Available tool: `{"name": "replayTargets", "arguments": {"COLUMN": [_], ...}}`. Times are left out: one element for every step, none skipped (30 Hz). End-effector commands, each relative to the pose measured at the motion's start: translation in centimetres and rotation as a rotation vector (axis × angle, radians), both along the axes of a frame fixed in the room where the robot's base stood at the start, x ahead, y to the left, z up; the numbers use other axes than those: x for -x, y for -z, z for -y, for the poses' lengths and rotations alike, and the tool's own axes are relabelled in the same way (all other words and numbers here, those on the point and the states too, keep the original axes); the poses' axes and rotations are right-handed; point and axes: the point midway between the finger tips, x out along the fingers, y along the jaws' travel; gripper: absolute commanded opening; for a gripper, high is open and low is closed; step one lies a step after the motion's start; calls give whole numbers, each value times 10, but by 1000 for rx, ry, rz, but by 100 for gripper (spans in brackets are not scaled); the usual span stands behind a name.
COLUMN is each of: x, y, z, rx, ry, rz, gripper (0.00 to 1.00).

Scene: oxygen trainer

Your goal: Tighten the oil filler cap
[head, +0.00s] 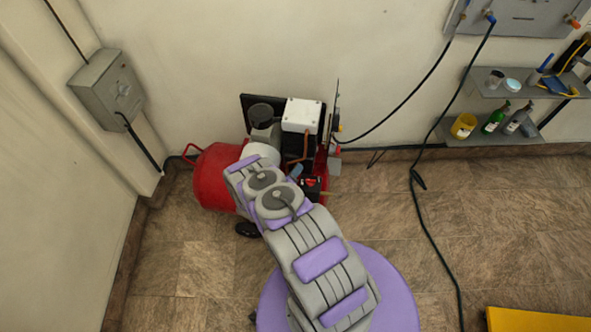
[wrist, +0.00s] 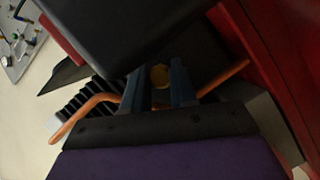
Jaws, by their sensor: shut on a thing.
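In the wrist view a small yellow cap (wrist: 160,76), which looks like the oil filler cap, sits between the two blue-grey fingers of my gripper (wrist: 161,88). The fingers are closed on its sides. How far the cap is threaded in cannot be seen. In the head view my arm reaches to the red compressor (head: 213,178) by the wall, and its end covers the cap.
An orange pipe (wrist: 84,112) runs close behind the fingers, beside black ribbed fins (wrist: 82,98). A dark housing (wrist: 125,30) overhangs the fingers, and red metal (wrist: 275,60) stands at right. A grey wall box (head: 108,90) and shelves (head: 520,88) stand clear of the arm.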

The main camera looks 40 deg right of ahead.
Motion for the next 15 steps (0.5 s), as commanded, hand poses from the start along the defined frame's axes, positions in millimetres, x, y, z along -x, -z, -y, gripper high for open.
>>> {"name": "replayTargets", "arguments": {"x": [-2,-2,-2,-2,-2,-2,-2,-2,-2,-2,-2,-2,-2,-2,-2], "y": [-1,-1,-1,0,0,0,0,1,1,1,1,1,1,1,1], "z": [-1,-1,-1,-1,-1,-1,-1,-2,-2,-2,-2,-2,-2,-2,-2], "rx": [-17,-26,-36,-42,-49,-56,-61,-64,-69,-72,-74,-76,-77,-78,-78], "ry": [-6,-6,-6,-6,-6,-6,-6,-6,-6,-6,-6,-7,-7,-8,-7], "rz": [16,25,38,45,52,60,65,69,75,77,80,81,82,83,84], "gripper": [0,0,0,0,0,0,0,0,0,0,0,0,0,0,0]}}
